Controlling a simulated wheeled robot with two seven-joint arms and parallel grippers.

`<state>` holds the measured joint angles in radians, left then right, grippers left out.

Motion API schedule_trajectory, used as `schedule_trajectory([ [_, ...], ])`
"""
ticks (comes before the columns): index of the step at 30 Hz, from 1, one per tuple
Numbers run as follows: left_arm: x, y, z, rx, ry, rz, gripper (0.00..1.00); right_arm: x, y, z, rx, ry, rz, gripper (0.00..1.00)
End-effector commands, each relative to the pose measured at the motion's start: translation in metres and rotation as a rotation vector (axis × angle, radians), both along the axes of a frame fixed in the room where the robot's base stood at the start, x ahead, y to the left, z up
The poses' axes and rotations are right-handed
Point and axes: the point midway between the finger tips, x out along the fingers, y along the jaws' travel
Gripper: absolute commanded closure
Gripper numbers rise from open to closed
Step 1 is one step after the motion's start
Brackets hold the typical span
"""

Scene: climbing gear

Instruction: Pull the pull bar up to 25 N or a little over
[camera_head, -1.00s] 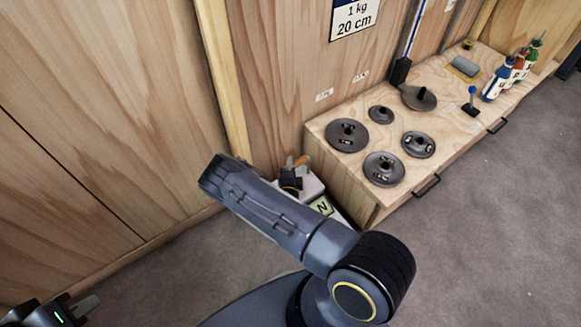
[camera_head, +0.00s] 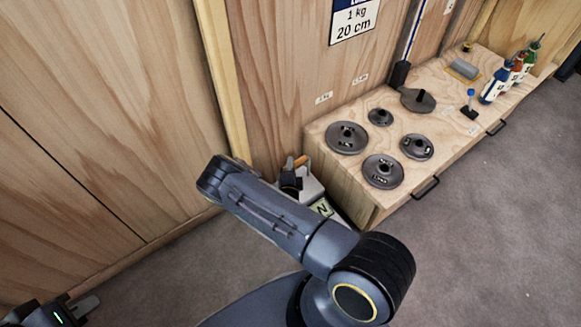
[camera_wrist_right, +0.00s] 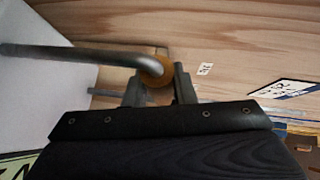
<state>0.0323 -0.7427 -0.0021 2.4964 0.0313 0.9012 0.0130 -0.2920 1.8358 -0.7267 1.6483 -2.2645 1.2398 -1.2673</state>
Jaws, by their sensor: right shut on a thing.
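The pull bar shows in the right wrist view as a bent grey metal rod (camera_wrist_right: 95,55) with an orange grip (camera_wrist_right: 157,74) at its end. My right gripper (camera_wrist_right: 160,84) is shut on this orange grip. In the head view a bit of the orange grip (camera_head: 301,161) shows beside the dark right gripper (camera_head: 290,179), partly behind my arm. Below it stands a pale box (camera_head: 311,187) with a green-edged "N" label (camera_head: 323,208). No force reading can be made out. My left gripper (camera_head: 85,306) is at the lower left corner, cut off, its opening unclear.
A wooden bench (camera_head: 340,185) with several dark weight discs (camera_head: 383,171) and drawer handles stands right of the box. Bottles (camera_head: 492,88) stand at its far end. A wooden wall (camera_head: 90,110) rises behind. The grey floor (camera_head: 480,240) at the right is clear.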

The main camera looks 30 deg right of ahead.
Motion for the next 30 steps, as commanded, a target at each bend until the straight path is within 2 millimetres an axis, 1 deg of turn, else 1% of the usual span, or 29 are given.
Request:
schedule_trajectory([
  [1, 0.000, 0.000, 0.002, 0.000, 0.000, 0.000, 1.00, 0.001, 0.000, 0.005, -0.004, -0.007, 0.001, 1.00],
  [30, 0.000, 0.000, 0.014, 0.000, 0.000, 0.000, 1.00, 0.001, -0.001, 0.021, -0.006, -0.011, -0.001, 1.00],
])
